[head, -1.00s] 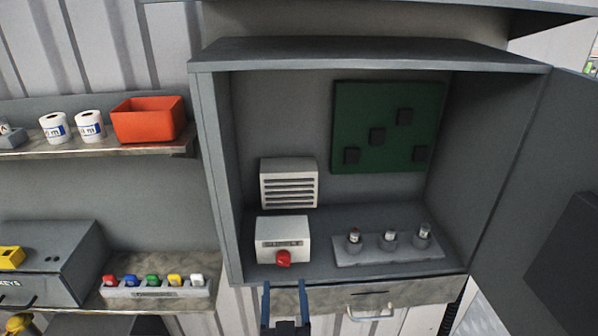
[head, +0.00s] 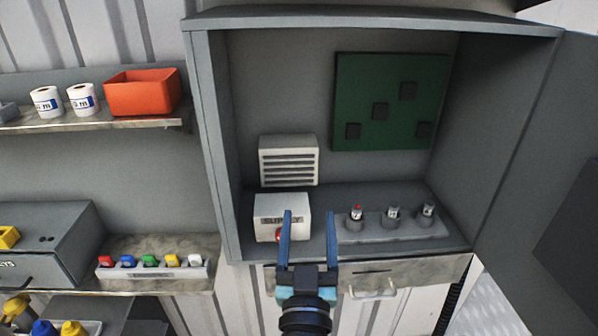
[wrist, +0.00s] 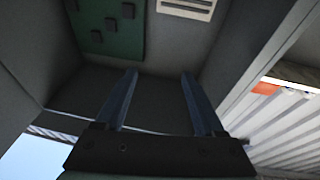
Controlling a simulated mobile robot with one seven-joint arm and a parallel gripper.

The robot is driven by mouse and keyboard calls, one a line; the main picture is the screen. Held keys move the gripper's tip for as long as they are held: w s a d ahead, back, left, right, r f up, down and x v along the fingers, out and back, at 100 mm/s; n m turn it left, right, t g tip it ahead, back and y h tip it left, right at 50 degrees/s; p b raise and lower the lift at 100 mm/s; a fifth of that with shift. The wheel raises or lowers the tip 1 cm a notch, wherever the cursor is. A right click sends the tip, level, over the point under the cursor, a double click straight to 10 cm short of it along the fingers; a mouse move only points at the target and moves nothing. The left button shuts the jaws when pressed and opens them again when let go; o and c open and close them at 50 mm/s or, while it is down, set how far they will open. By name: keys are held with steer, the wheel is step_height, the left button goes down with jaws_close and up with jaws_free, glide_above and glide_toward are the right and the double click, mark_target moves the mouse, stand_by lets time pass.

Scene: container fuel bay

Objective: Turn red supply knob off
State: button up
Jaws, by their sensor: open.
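The red supply knob (head: 279,236) is on the front of a white supply box (head: 268,226) at the lower left inside the open grey cabinet. Only part of the knob shows, as my gripper's left finger covers much of it. My gripper (head: 310,213) is open and empty, its fingers pointing up in the head view. It overlaps the right edge of the box there; I cannot tell whether it touches. In the wrist view my gripper (wrist: 160,75) shows both fingers apart with nothing between them. The knob and supply box do not show in the wrist view.
The grey cabinet (head: 218,140) has its door (head: 535,170) open at right. A row of small knobs (head: 392,215) stands right of the box. A white vent (head: 288,161) and green board (head: 390,75) are on the back wall. A drawer handle (head: 372,291) protrudes below.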

steer(key=s+r+t+b, duration=0.1)
steer(key=s+r+b, duration=0.1)
steer(key=r, duration=0.4)
steer(key=s+a+r+t+b, duration=0.1)
steer(key=s+r+t+b, duration=0.1)
steer(key=r+b, duration=0.3)
steer(key=s+a+r+t+b, duration=0.1)
steer(key=s+r+b, duration=0.3)
steer(key=r, duration=0.3)
steer(key=shift+r+t, duration=0.15)
steer(key=shift+t, duration=0.25)
steer(key=w+a+f+g+p, duration=0.1)
steer(key=f+g, duration=0.2)
steer(key=f, duration=0.7)
steer(key=w+a+f+g+y, duration=0.1)
steer(key=f+g, duration=0.1)
steer(key=f, duration=0.9)
steer(key=w+a+f+g+p, duration=0.1)
steer(key=w+f+g, duration=0.15)
steer(key=f, duration=0.75)
steer(key=shift+m, duration=0.3)
steer(key=w+p, duration=0.1)
steer(key=w, duration=0.3)
steer(key=w+p, duration=0.1)
steer(key=w, duration=0.2)
steer(key=w+p, duration=0.1)
steer(key=w, duration=0.3)
steer(key=shift+w+d, duration=0.35)
jaws_close()
